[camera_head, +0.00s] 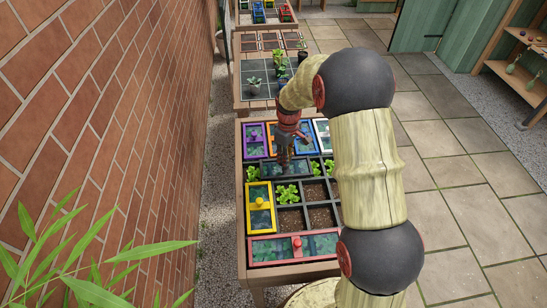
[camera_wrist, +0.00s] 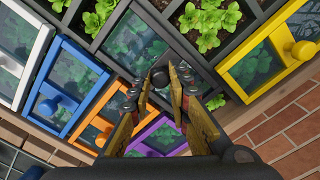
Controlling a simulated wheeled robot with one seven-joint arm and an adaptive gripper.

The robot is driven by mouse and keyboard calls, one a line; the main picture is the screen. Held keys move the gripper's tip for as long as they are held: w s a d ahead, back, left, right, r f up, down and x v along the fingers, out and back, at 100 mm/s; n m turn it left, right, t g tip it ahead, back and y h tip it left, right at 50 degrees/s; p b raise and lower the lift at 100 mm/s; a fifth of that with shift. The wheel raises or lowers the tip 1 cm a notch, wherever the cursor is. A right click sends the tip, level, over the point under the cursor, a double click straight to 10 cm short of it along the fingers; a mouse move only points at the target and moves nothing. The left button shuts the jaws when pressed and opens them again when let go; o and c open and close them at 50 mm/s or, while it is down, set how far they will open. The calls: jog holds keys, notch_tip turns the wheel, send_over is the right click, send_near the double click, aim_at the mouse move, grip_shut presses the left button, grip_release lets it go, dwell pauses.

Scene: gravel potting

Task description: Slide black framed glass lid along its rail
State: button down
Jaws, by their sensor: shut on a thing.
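The black framed glass lid (camera_head: 266,170) lies on the planter frame, with leaves showing dimly through its glass. It also shows in the wrist view (camera_wrist: 132,42), above the orange framed lid. My gripper (camera_head: 285,162) reaches down onto it in the head view. In the wrist view my gripper (camera_wrist: 164,77) has its two fingers close together at the lid's dark knob (camera_wrist: 159,80), shut on it. The fingers partly hide the knob. The lid's rail is hard to tell apart from the dark frame around it.
Purple (camera_head: 254,140), orange (camera_head: 272,136), blue (camera_head: 305,140) and white (camera_head: 322,132) framed lids lie behind. A yellow lid (camera_head: 261,211) and a red lid (camera_head: 295,248) lie nearer. Open cells hold lettuce (camera_head: 287,194) or bare soil (camera_head: 321,216). A brick wall (camera_head: 110,120) stands left.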

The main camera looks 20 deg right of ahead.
jog(key=s+d+p, duration=0.3)
jog(key=d, duration=1.2)
jog(key=shift+d, duration=0.1)
jog(key=c, duration=1.8)
grip_release()
jog(key=shift+d, duration=0.15)
jog(key=shift+c, duration=0.2)
jog(key=shift+o, duration=0.9)
notch_tip(320, 180, up, 12)
